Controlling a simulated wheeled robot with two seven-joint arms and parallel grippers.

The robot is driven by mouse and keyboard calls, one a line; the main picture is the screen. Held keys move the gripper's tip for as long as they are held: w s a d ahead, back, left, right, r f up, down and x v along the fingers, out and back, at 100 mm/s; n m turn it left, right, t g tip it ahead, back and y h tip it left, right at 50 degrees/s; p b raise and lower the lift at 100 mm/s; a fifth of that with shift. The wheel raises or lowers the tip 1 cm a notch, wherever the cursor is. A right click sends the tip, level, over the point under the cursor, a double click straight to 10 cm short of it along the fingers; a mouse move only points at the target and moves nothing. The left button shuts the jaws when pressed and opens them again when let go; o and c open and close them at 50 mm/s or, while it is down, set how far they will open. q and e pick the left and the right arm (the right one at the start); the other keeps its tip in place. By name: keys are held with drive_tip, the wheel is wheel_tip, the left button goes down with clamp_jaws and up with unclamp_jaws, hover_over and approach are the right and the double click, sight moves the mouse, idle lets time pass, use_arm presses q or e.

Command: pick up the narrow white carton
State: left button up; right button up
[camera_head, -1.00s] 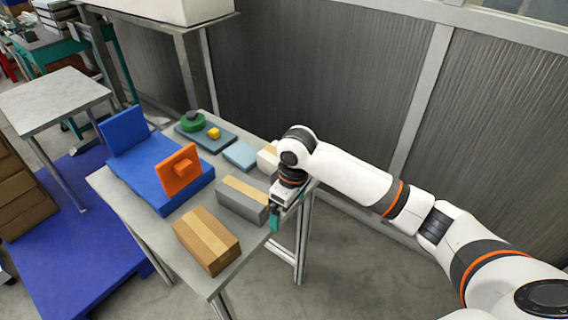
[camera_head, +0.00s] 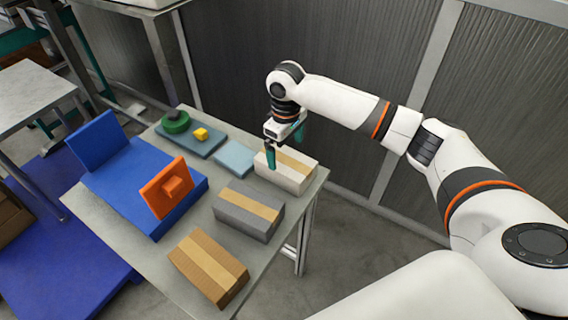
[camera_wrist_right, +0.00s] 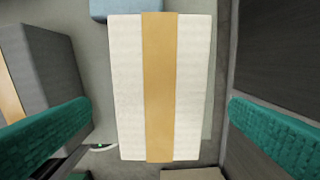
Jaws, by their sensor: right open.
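The narrow white carton (camera_head: 285,175) with a tan tape band lies at the far right edge of the table. In the right wrist view the white carton (camera_wrist_right: 125,90) fills the middle, seen from above. My right gripper (camera_head: 284,156) is above the carton, pointing down. Its teal fingers (camera_wrist_right: 150,135) are open, one to each side of the carton and apart from it, with nothing between them held. Whether the fingertips reach down beside the carton is hard to tell. My left gripper is not in view.
A grey carton (camera_head: 249,211) and a brown carton (camera_head: 208,267) lie nearer on the table (camera_head: 150,255). A light blue box (camera_head: 234,158) is left of the white carton. A blue base (camera_head: 125,190) with an orange piece (camera_head: 166,187) stands farther left. A corrugated wall is behind.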

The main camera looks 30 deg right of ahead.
sight(286, 159)
drive_tip(key=shift+s+f, duration=0.1)
drive_tip(key=shift+f, duration=0.9)
wheel_tip(286, 159, down, 5)
drive_tip(key=shift+p, duration=0.4)
drive_tip(key=shift+f, duration=0.25)
drive_tip(key=shift+c, duration=0.6)
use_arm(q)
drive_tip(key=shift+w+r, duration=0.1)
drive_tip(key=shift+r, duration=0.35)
use_arm(e)
drive_tip(key=c, duration=1)
